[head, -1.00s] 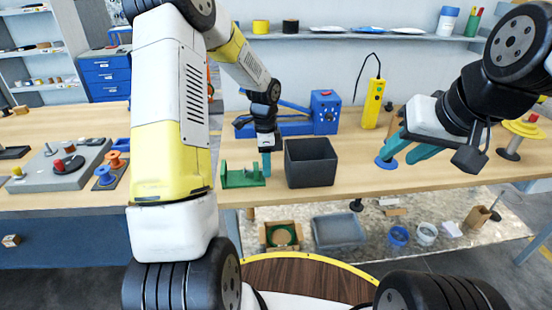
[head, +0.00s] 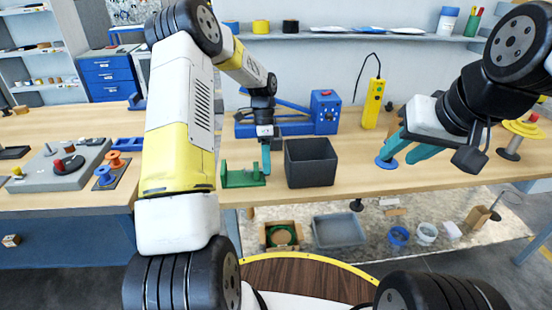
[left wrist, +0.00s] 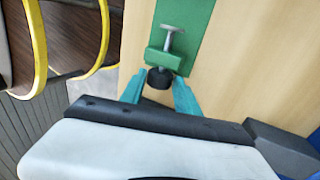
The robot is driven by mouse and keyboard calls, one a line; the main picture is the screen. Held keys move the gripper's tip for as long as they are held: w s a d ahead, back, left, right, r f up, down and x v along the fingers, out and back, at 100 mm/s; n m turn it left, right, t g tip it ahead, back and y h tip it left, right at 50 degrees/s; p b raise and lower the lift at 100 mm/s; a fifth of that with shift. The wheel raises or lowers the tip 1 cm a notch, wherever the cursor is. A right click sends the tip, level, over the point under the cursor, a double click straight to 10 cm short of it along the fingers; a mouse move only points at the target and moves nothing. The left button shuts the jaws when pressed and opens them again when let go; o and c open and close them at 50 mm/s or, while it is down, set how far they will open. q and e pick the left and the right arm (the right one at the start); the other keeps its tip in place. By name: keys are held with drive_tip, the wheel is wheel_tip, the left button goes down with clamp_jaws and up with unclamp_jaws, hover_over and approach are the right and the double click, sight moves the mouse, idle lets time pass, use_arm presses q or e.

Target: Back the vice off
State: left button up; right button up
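The green vice (head: 240,178) stands on the bench in front of my left arm. In the left wrist view its green body (left wrist: 187,30) carries a metal screw (left wrist: 169,40) with a dark round knob (left wrist: 160,79) at the near end. My left gripper (head: 266,170) is at the vice's right end. In the left wrist view its teal fingers (left wrist: 158,90) are apart, one on each side of the knob; whether they touch it I cannot tell. My right gripper (head: 405,157) is open and empty, above the right part of the bench.
A dark open bin (head: 311,165) stands just right of the vice. Behind are a blue machine (head: 325,112) and a yellow handheld box (head: 372,104).

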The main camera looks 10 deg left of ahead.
use_arm(q)
drive_tip(key=c, duration=0.5)
drive_tip(key=shift+s+r+t+y, duration=0.1)
drive_tip(key=shift+s+t+y, duration=0.2)
drive_tip(key=shift+t, duration=0.5)
drive_tip(key=shift+s+d+t+y, duration=0.1)
drive_tip(key=shift+t+y, duration=0.2)
drive_tip(key=shift+t, duration=0.7)
drive_tip(key=shift+s+d+t, duration=0.1)
drive_tip(key=shift+s+t, duration=0.2)
drive_tip(key=shift+t, duration=0.6)
drive_tip(key=shift+t+y, duration=0.5)
drive_tip(key=shift+t, duration=0.3)
